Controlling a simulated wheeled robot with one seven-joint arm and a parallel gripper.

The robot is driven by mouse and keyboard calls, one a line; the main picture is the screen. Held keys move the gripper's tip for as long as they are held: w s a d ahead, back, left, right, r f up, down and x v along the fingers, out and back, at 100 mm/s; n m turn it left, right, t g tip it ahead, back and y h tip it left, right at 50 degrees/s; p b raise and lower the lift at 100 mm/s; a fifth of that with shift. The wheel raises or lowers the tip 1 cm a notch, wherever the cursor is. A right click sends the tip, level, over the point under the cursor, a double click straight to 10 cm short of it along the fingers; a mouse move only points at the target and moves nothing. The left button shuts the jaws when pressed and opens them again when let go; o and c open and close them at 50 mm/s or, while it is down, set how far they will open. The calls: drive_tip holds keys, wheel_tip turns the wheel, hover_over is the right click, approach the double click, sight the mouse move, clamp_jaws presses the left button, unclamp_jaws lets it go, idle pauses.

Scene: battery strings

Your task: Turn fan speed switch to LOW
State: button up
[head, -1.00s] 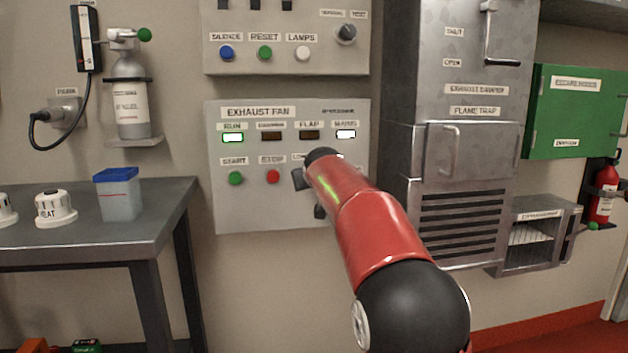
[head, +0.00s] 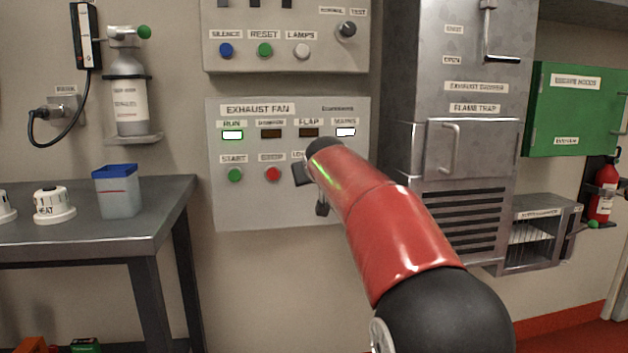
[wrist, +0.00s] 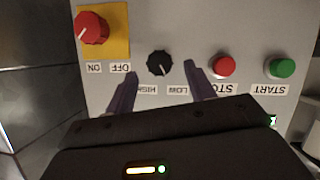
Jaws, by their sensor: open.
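The fan speed switch is a black round knob (wrist: 159,64) with a white pointer line, on the grey exhaust fan panel (head: 280,215). In the upside-down wrist view, the HIGH label is below the knob at left and the LOW label at right. I cannot tell surely which label the pointer faces. My gripper (wrist: 160,71) is open, with one finger on each side of the knob. Gaps show between the fingers and the knob, and contact is not visible. In the head view my red arm hides the knob, and only parts of my gripper (head: 310,190) show.
In the wrist view, a red stop button (wrist: 223,66) is close beside one finger, with a green start button (wrist: 280,67) beyond. A red rotary switch (wrist: 91,27) on a yellow plate is on the other side. A metal cabinet (head: 468,150) stands right of the panel.

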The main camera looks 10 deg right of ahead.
drive_tip(key=shift+v, duration=1.4)
drive_tip(key=shift+s, duration=0.1)
drive_tip(key=s+f+g, duration=0.2)
drive_tip(key=s+f, duration=0.6)
drive_tip(key=s, duration=0.6)
drive_tip(key=s+f+m+g, duration=0.1)
drive_tip(key=s+f+g, duration=0.2)
drive_tip(key=s+f, duration=0.5)
drive_tip(key=s+f+g+y, duration=0.1)
drive_tip(key=s+f+g, duration=0.2)
drive_tip(key=s+f, duration=0.5)
drive_tip(key=s, duration=1.1)
drive_tip(key=shift+s+d+f+m+p, duration=0.3)
drive_tip(key=shift+s+d+f, duration=0.05)
drive_tip(key=shift+s+f, duration=0.05)
